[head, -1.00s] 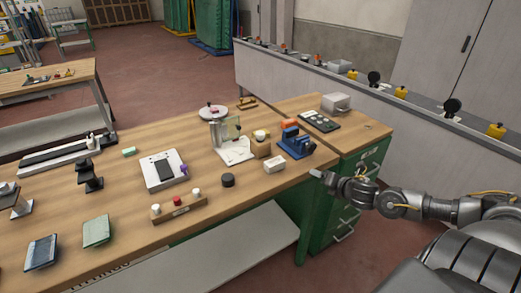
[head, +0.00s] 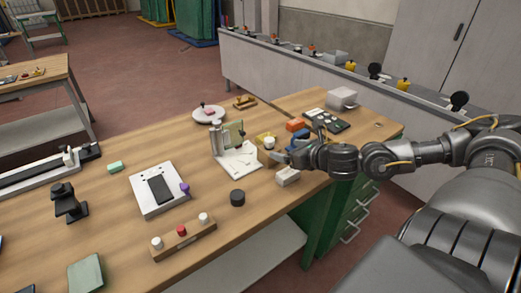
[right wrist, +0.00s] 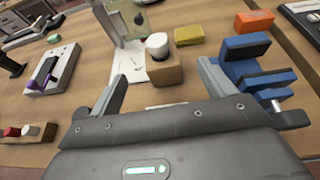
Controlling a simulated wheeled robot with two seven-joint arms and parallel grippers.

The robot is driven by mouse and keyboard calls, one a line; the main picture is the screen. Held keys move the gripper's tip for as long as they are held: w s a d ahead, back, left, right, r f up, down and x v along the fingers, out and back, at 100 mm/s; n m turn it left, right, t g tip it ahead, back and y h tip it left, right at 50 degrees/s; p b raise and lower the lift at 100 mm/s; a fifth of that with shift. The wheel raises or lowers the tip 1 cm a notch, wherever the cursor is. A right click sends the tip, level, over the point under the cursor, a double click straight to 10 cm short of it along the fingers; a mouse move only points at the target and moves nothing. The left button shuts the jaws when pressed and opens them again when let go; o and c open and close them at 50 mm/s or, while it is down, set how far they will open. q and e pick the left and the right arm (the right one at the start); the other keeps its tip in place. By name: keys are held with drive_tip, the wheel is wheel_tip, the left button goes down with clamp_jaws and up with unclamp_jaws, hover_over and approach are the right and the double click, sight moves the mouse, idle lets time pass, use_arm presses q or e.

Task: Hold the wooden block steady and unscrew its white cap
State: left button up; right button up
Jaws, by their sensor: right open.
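The wooden block (right wrist: 166,70) stands upright in the right wrist view, with its white cap (right wrist: 157,45) on top. In the head view the white cap (head: 269,143) shows just past my right gripper, which hides most of the block. My right gripper (head: 277,156) is open and empty. In the right wrist view the block stands ahead of the gap between its two fingers (right wrist: 162,80), and I see no contact. My left gripper is in neither view.
A blue vise (right wrist: 255,68) stands close by the right finger. A white stand with a clear plate (head: 237,157) is left of the block. A wooden bar with white and red caps (head: 183,240) lies nearer me.

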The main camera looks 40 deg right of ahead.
sight(273, 146)
drive_tip(key=shift+s+d+r, duration=0.1)
drive_tip(key=shift+s+d, duration=0.05)
drive_tip(key=shift+d, duration=0.1)
drive_tip(key=shift+w, duration=0.25)
drive_tip(key=p+x, duration=0.1)
drive_tip(key=x, duration=0.3)
drive_tip(key=shift+w+a, duration=0.15)
drive_tip(key=shift+a, duration=0.05)
drive_tip(key=shift+w+f, duration=0.2)
drive_tip(key=shift+f, duration=0.1)
drive_tip(key=shift+w+p, duration=0.25)
drive_tip(key=shift+p, duration=0.05)
drive_tip(key=p+x, duration=0.2)
drive_tip(key=x, duration=0.2)
drive_tip(key=shift+w+a, duration=0.1)
drive_tip(key=shift+w+f, duration=0.2)
drive_tip(key=shift+f, duration=0.1)
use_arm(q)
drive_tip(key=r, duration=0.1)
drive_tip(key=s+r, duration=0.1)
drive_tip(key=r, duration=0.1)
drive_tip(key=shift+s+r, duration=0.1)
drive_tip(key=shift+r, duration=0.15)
